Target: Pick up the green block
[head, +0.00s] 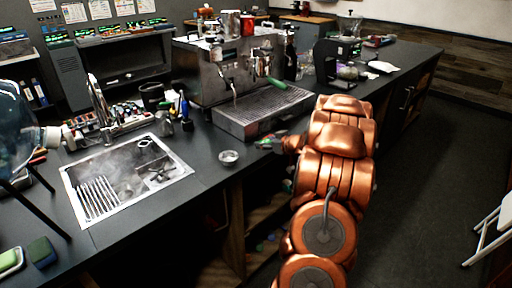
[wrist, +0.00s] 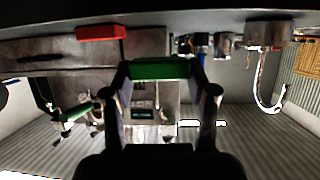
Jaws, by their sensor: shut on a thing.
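The green block (wrist: 160,69) sits between the two fingertips of my gripper (wrist: 163,80) in the wrist view. The fingers close on it from both sides, and it spans the gap between them. In the head view my gripper (head: 270,141) is beside the front of the coffee machine's tray, over the counter's front edge. A small patch of green shows there, and my copper arm hides part of that spot. Whether the block touches the counter, I cannot tell.
A red block (wrist: 101,32) lies near the gripper in the wrist view. The coffee machine (head: 205,72) stands behind, with a green-handled portafilter (head: 276,83). A small round dish (head: 229,157) and the sink (head: 125,178) are to the left. Bare counter (head: 205,150) lies between.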

